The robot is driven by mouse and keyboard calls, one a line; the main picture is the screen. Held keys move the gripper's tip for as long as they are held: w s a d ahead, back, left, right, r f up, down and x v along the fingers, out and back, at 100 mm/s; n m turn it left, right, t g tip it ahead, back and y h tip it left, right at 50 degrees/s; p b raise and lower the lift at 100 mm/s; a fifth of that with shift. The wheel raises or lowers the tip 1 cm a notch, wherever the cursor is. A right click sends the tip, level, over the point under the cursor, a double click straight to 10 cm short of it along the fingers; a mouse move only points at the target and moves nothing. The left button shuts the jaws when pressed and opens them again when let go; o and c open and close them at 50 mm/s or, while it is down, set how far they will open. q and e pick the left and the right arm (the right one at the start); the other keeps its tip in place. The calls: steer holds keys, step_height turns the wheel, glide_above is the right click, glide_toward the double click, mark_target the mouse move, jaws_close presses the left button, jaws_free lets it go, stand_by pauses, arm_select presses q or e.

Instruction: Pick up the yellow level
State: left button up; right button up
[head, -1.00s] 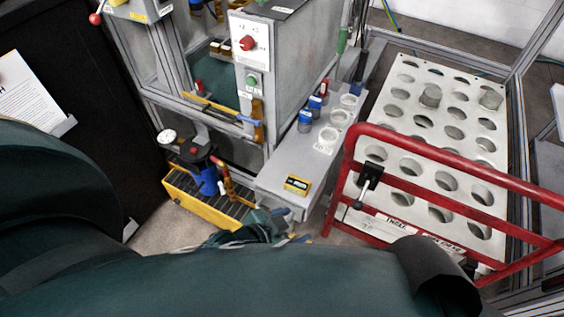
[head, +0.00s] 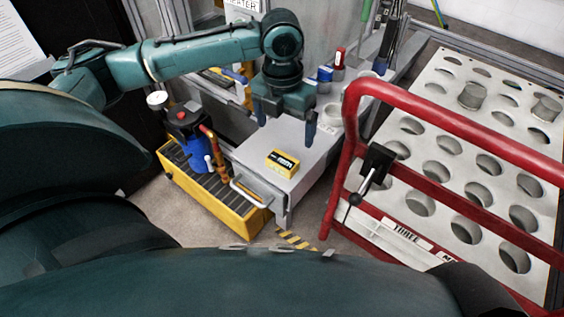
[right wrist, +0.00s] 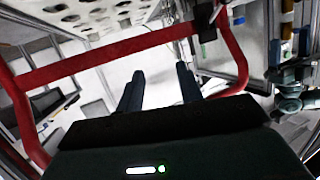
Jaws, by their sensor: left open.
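The yellow level (head: 283,163) is a small yellow block with a dark display. It lies on the near end of the grey bench top (head: 262,150) in the head view. My left gripper (head: 286,131) points down over the bench, above and just behind the level, with its fingers apart and nothing between them. It is not touching the level. My right gripper (right wrist: 160,70) shows only in the right wrist view. Its two fingers are apart and empty, close to a red rail (right wrist: 110,50).
A red guard frame (head: 348,150) stands right of the bench, in front of a white rack with round holes (head: 460,140). A blue pump (head: 192,152) on a yellow tray (head: 240,215) stands to the left. Blue- and red-capped items and a white cup (head: 333,113) stand behind the level.

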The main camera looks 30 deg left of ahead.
arm_select(q)
steer(key=shift+m, duration=0.3)
steer(key=f, duration=0.2)
steer(key=f+b, duration=0.1)
steer(key=f, duration=0.2)
steer(key=a+f+b, duration=0.1)
steer(key=f, duration=0.1)
steer(key=shift+s+f, duration=0.1)
steer(key=shift+f, duration=0.05)
steer(key=shift+w+f+b, duration=0.25)
steer(key=shift+f+b, duration=0.3)
steer(key=shift+f, duration=0.8)
steer(key=shift+w+f+b, duration=0.2)
steer(key=shift+f+b, duration=0.35)
steer(key=shift+f, duration=0.8)
arm_select(e)
steer(key=shift+n+g+y, duration=0.3)
steer(key=shift+n, duration=0.5)
steer(key=f, duration=0.1)
steer(key=a+f, duration=0.1)
steer(key=f, duration=0.1)
steer(key=w+f, duration=0.1)
steer(key=shift+a+f, duration=0.3)
steer(key=shift+f, duration=0.1)
arm_select(q)
steer(key=c, duration=0.8)
steer(key=shift+c, duration=1.7)
arm_select(e)
steer(key=shift+s, duration=0.1)
